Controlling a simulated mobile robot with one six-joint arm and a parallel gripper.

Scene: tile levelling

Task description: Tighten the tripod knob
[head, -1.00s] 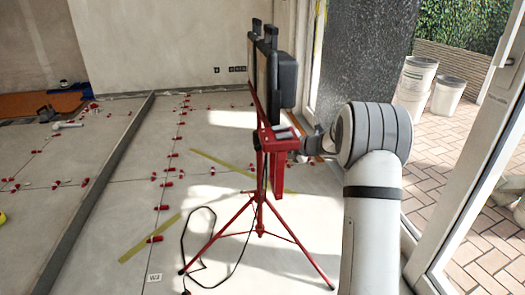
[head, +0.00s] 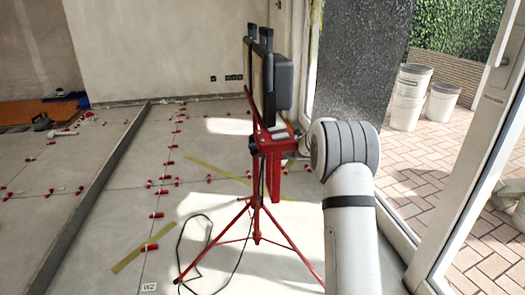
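A red tripod (head: 257,222) stands upright on the tiled floor in the middle of the head view. It carries a black, flat-backed lamp or panel (head: 283,82) at its top. A small dark part, which looks like the tripod knob (head: 253,146), sits at the left side of the red head block. My gripper (head: 301,143) is just right of the head block, mostly hidden by my wrist. I cannot tell whether it touches the tripod, or whether its fingers are open or shut.
A black cable (head: 188,240) loops on the floor left of the tripod legs. Red levelling clips (head: 150,247) dot the tile joints. A glass door frame (head: 465,200) stands at the right, with white buckets (head: 410,95) outside. A dark slab (head: 365,70) stands behind my arm.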

